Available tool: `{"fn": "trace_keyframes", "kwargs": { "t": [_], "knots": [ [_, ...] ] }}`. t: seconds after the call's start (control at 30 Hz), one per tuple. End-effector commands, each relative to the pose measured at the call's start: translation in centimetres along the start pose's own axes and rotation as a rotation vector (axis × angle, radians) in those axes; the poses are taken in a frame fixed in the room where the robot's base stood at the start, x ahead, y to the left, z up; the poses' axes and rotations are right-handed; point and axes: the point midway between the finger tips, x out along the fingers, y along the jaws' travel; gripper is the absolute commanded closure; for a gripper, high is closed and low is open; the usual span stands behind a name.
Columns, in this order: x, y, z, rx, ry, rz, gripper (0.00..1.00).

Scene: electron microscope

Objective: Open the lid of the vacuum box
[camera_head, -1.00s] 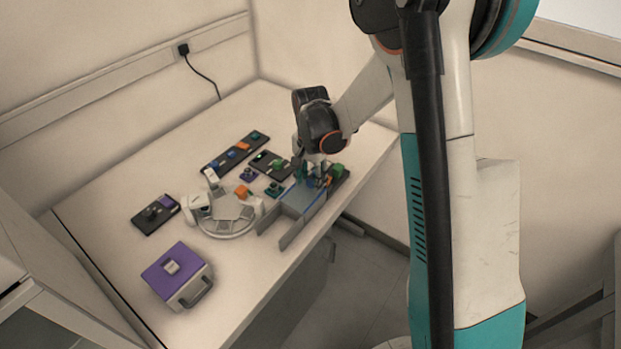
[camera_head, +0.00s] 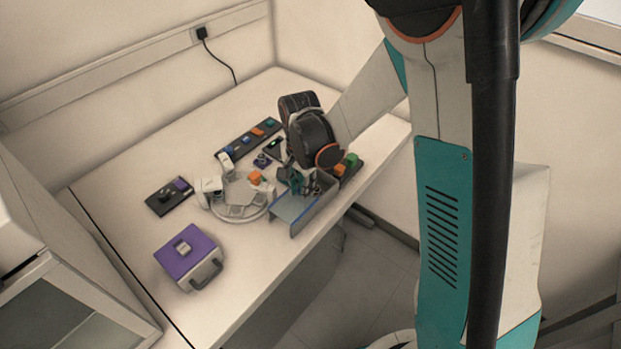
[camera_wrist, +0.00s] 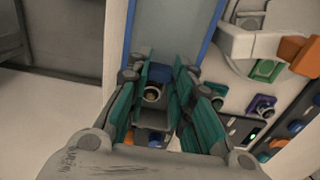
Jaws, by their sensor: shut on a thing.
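The vacuum box appears to be the low grey box (camera_head: 318,212) at the table's front right edge. Its flat grey lid (camera_head: 290,207) has a blue rim and lies along the box. In the wrist view the lid (camera_wrist: 160,25) runs away from the fingers. My gripper (camera_head: 303,187) is low over the box, its green-padded fingers (camera_wrist: 166,75) closed in at the lid's near end. The exact contact is hidden between the fingers. A round metal-ringed part (camera_wrist: 152,94) shows between them.
A purple-topped case (camera_head: 187,252) is at the front left. Dark control panels (camera_head: 169,196) lie around. The table's front edge is close to the box.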

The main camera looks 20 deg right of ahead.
Motion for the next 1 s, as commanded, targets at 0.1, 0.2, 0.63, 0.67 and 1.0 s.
{"fn": "trace_keyframes", "kwargs": {
  "t": [0.1, 0.2, 0.63, 0.67, 1.0],
  "knots": [
    [0.0, 0.0, 0.0, 0.001, 0.0, -0.001, 1.0],
    [0.0, 0.0, 0.0, 0.001, 0.0, -0.001, 1.0],
    [0.0, 0.0, -0.1, 0.001, 0.0, 0.0, 0.58],
    [-0.1, 0.0, -0.1, 0.001, 0.0, 0.0, 0.58],
    [-4.1, 0.0, 0.0, 0.001, 0.0, 0.0, 0.58]
  ]
}}
